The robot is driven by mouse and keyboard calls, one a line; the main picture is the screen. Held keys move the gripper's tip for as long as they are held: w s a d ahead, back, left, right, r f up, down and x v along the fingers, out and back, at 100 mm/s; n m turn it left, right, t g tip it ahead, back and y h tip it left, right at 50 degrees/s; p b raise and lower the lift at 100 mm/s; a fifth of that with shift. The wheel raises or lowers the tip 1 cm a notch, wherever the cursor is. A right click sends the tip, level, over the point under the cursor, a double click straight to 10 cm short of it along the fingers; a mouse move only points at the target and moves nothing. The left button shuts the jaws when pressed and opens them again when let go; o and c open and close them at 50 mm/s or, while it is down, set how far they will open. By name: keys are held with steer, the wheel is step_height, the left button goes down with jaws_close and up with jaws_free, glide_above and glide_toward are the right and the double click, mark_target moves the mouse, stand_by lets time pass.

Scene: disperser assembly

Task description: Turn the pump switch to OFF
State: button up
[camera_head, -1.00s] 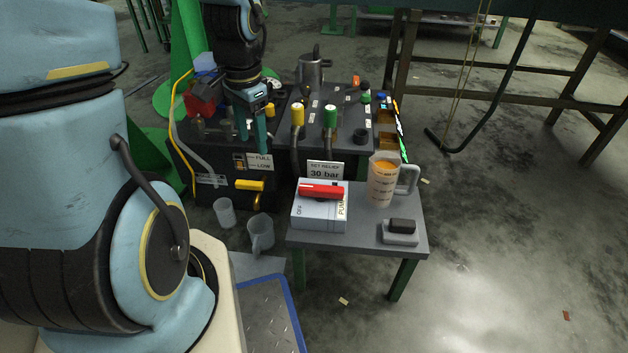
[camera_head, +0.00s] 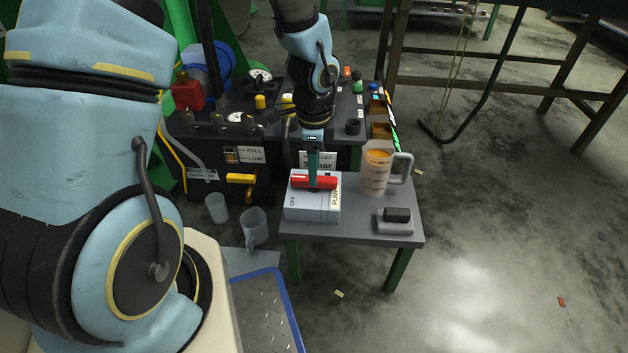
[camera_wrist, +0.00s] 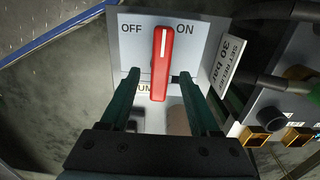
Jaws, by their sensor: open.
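The pump switch is a red handle (camera_head: 325,182) on a white-grey box (camera_head: 312,208) on the small grey table. The wrist view shows the red handle (camera_wrist: 161,62) upright in the picture, its white line between the OFF label at left and the ON label at right. My gripper (camera_head: 313,185) is above the box. In the wrist view my gripper (camera_wrist: 159,75) is open, one green finger on each side of the handle's lower end, with a visible gap on both sides. The fingers partly hide the PUMP label.
A clear jug with orange liquid (camera_head: 376,170) and a grey block with a dark top (camera_head: 396,222) stand right of the box. A sign reading SET RELIEF 30 bar (camera_wrist: 228,62) stands close to the box. Hoses and valves are behind.

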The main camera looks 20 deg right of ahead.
steer(key=shift+f+b, duration=0.4)
steer(key=shift+f, duration=0.95)
steer(key=shift+c, duration=0.2)
jaws_close()
